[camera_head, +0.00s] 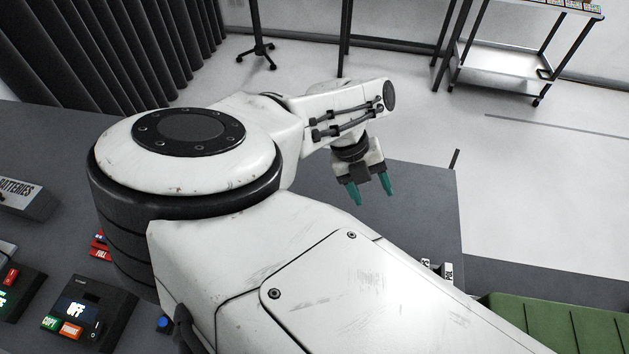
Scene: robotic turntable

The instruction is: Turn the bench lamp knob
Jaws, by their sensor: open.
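My gripper (373,194) shows right of the middle, at the end of my white arm. Its two teal fingers point down, stand apart and hold nothing. It is above the dark grey bench top (420,200), near the bench's right edge. I cannot make out a bench lamp or its knob. A small round blue part (163,323) shows at the lower left beside my arm, and I cannot tell what it belongs to. My arm hides much of the bench.
A black control box (105,296) with an "OFF" display and coloured buttons sits at the lower left. A grey "BATTERIES" box (38,203) stands at the left edge. A green ribbed case (560,322) is at the lower right. A metal cart (500,66) stands on the open floor behind.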

